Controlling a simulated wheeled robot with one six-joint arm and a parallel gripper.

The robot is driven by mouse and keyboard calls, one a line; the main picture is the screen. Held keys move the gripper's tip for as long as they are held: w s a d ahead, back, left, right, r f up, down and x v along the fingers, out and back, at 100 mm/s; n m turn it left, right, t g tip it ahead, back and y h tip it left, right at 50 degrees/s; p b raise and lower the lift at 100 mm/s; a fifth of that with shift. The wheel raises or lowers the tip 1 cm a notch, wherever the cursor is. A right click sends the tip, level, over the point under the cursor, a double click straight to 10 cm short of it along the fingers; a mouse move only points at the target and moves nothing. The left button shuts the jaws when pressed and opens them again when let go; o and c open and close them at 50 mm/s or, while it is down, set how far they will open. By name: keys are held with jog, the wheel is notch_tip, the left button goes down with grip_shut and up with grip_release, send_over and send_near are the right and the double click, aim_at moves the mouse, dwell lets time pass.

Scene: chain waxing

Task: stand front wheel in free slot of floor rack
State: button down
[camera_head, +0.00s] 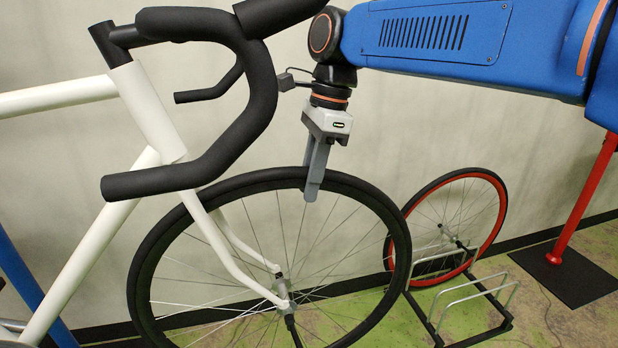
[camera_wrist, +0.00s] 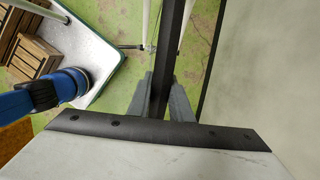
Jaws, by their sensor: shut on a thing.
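The front wheel (camera_head: 395,220) has a black tyre and thin spokes. It stands upright at the white fork (camera_head: 215,235) of the bike, with its hub beside the fork tips; I cannot tell whether the hub sits in them. My gripper (camera_head: 312,190) is shut on the top of the tyre from above. In the wrist view the tyre (camera_wrist: 178,50) runs as a dark strip between the fingers (camera_wrist: 165,100). The floor rack (camera_head: 470,325) is at the lower right, with silver hoops on a black frame. A red-rimmed wheel (camera_head: 500,205) stands at its far part. The nearer hoops look empty.
The black drop handlebar (camera_head: 265,85) curves close to the left of my gripper. A red post (camera_head: 590,190) on a black base plate (camera_head: 568,275) stands right of the rack. In the wrist view, wooden crates (camera_wrist: 32,57) and a pale tabletop (camera_wrist: 95,55) are at left.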

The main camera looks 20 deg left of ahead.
aim_at(387, 199)
jog(key=shift+f, duration=0.15)
jog(key=shift+d+f, duration=0.15)
jog(key=shift+f, duration=0.15)
jog(key=shift+w+d+f, duration=0.15)
jog(key=shift+d+f, duration=0.05)
jog(key=shift+f, duration=0.55)
jog(key=shift+w+d+f, duration=0.15)
jog(key=shift+f, duration=0.55)
jog(key=shift+d, duration=0.1)
jog(key=shift+w+d+f, duration=0.5)
jog(key=shift+w+d, duration=0.9)
jog(key=shift+d, duration=0.85)
jog(key=shift+w+d+f, duration=0.5)
jog(key=shift+w+d, duration=0.85)
jog(key=shift+d, duration=0.85)
jog(key=shift+w+d+f, duration=0.5)
jog(key=shift+w+d, duration=0.9)
jog(key=shift+d, duration=0.85)
